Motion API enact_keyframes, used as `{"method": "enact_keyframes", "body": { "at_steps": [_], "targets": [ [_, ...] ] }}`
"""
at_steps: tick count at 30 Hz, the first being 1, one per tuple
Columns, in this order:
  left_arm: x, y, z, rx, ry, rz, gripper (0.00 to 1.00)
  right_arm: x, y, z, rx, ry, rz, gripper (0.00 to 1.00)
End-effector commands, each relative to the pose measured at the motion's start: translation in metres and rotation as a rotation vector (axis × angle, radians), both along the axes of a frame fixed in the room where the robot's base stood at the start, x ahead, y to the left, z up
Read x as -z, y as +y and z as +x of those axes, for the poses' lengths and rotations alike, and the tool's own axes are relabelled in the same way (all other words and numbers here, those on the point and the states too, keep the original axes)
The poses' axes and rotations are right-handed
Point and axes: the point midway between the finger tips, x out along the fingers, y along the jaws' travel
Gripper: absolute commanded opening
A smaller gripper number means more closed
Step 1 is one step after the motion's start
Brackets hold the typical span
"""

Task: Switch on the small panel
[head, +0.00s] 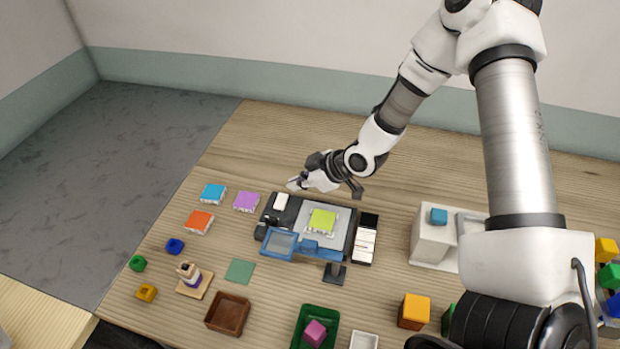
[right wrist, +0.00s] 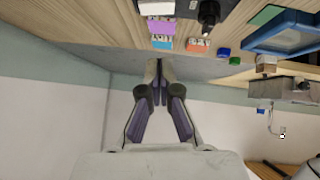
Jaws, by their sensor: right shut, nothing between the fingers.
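A dark device (head: 347,232) stands on the wooden table. It has a white block-like part (head: 281,201) at its upper left and a black-and-white panel (head: 366,240) at its right side. I cannot tell for sure which part is the small panel, or whether it is on. A yellow-green piece (head: 322,221) lies on the grey plate, and a blue-framed clear cover (head: 280,243) is at the front. My right gripper (head: 293,185) is shut and empty, behind and above the white part, seemingly apart from it. Its closed fingers also show in the right wrist view (right wrist: 158,72). My left gripper is out of view.
Purple (head: 246,202), cyan (head: 213,194) and orange (head: 199,222) pieces lie left of the device. A brown tray (head: 228,314), a green tray (head: 335,318) and a stacked toy (head: 190,275) stand in front. A white stand (head: 432,237) is at the right. The table behind the device is clear.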

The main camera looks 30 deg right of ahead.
Motion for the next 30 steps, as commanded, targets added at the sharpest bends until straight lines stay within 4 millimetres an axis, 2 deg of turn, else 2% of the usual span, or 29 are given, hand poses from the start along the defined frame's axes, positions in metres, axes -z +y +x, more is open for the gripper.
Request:
{"method": "enact_keyframes", "body": {
  "at_steps": [3,7,17,19,21,24,30],
  "targets": [
    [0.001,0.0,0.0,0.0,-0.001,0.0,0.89,-0.018,-0.009,-0.014,0.003,-0.003,0.006,0.0],
    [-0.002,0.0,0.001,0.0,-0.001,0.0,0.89,-0.028,-0.016,-0.023,0.002,-0.002,0.002,0.0],
    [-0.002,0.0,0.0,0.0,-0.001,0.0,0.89,-0.03,-0.017,-0.026,-0.001,0.0,0.0,0.0],
    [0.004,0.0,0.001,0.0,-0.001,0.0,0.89,-0.028,-0.019,-0.025,0.001,-0.002,-0.001,0.0],
    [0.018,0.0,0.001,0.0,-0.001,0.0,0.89,-0.024,-0.024,-0.022,0.005,-0.006,-0.001,0.0],
    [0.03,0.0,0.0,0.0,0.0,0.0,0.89,-0.027,-0.03,-0.019,0.003,-0.006,0.001,0.0],
    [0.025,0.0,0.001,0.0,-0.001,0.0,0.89,-0.033,-0.03,-0.019,0.001,-0.002,-0.001,0.0]
  ]
}}
